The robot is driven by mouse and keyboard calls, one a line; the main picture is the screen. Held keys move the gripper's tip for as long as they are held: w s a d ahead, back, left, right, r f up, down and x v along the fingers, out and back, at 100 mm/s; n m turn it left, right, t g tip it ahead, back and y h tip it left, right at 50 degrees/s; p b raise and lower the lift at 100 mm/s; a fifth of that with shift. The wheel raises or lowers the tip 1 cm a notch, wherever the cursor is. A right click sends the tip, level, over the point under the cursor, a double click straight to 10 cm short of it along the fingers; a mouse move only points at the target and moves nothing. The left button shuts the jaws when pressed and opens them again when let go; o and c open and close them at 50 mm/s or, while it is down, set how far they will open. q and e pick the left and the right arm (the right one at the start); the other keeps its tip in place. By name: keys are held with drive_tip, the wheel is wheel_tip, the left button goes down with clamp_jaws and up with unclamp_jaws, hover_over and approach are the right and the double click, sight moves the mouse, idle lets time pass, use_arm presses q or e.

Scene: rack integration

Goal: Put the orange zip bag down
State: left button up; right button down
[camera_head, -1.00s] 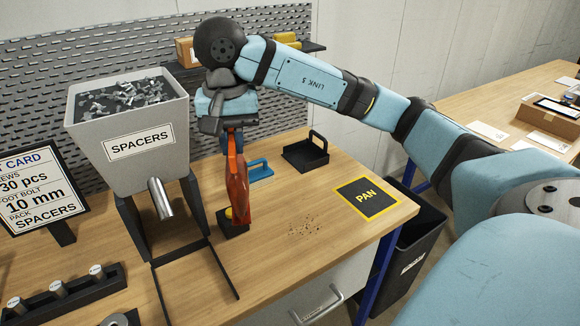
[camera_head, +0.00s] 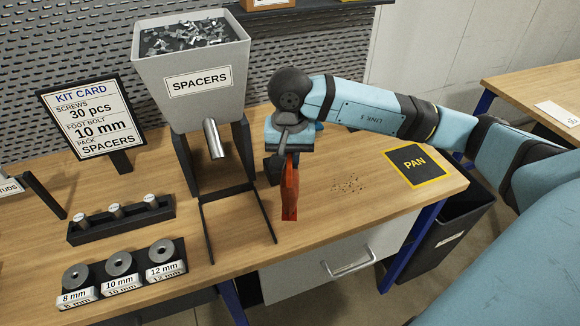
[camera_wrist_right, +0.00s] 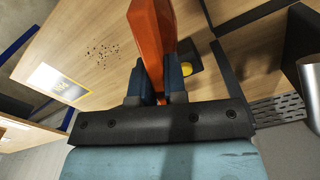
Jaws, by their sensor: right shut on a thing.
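The orange zip bag (camera_head: 290,192) hangs upright below my right gripper (camera_head: 292,155), over the workbench to the right of the spacers dispenser. My right gripper is shut on the bag's upper end. In the right wrist view the bag (camera_wrist_right: 152,35) extends away from between the two blue-grey fingers of the gripper (camera_wrist_right: 162,82). Whether the bag's lower end touches the bench I cannot tell. My left gripper shows in neither view.
The SPACERS hopper (camera_head: 192,95) stands left of the bag, with a black frame (camera_head: 238,225) below it. A black PAN mat (camera_head: 416,164) lies at the right, near scattered small bits (camera_head: 349,184). A kit card (camera_head: 84,117) and cylinder racks (camera_head: 122,220) are at left.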

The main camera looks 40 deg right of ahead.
wheel_tip(320, 180, down, 3)
drive_tip(key=shift+f, duration=0.15)
drive_tip(key=shift+f, duration=0.2)
drive_tip(key=c, duration=1.2)
unclamp_jaws()
drive_tip(key=shift+o, duration=0.2)
drive_tip(key=shift+r, duration=0.1)
